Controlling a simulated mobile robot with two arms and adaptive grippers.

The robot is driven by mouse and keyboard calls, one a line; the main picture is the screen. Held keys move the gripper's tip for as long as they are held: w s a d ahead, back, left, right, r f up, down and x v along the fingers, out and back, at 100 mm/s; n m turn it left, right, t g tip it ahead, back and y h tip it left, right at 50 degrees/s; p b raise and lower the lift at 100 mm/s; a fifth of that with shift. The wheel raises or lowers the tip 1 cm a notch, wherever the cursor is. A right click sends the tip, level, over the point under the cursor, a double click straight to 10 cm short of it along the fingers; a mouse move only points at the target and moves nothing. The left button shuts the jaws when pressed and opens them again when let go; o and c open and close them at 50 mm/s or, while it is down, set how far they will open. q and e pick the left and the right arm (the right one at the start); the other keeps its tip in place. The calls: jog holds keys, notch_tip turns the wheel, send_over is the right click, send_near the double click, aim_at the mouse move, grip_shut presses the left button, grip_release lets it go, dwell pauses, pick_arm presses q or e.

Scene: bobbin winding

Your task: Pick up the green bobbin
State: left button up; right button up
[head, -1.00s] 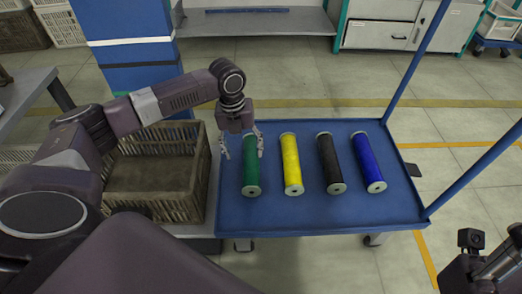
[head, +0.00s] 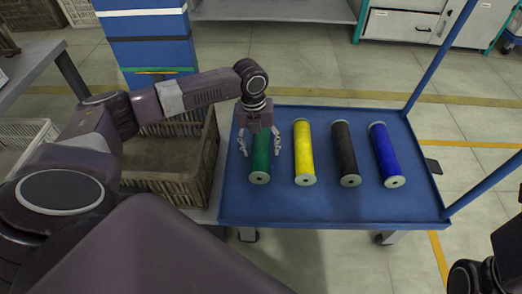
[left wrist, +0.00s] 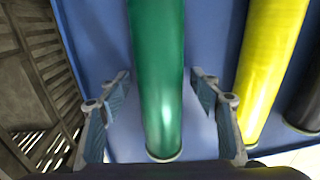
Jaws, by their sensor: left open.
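The green bobbin (head: 261,160) lies on the blue cart top (head: 330,206), its long side running from back to front, at the left end of a row. My left gripper (head: 259,152) is open above it, with one finger on either side. In the left wrist view the green bobbin (left wrist: 158,80) runs between the two open fingers (left wrist: 160,112), with a gap on each side. The gripper and wrist hide the bobbin's far end in the head view. My right arm shows at the lower right edge; its fingers cannot be made out.
A yellow bobbin (head: 304,153), a black bobbin (head: 345,154) and a blue bobbin (head: 386,155) lie to the right on the cart. A slatted crate (head: 170,185) stands just left of the cart. Blue posts (head: 437,60) rise at the cart's right side.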

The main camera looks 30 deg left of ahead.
pick_arm(q)
jog(key=c, duration=1.5)
jog(key=shift+o, duration=0.2)
jog(key=shift+r, duration=0.1)
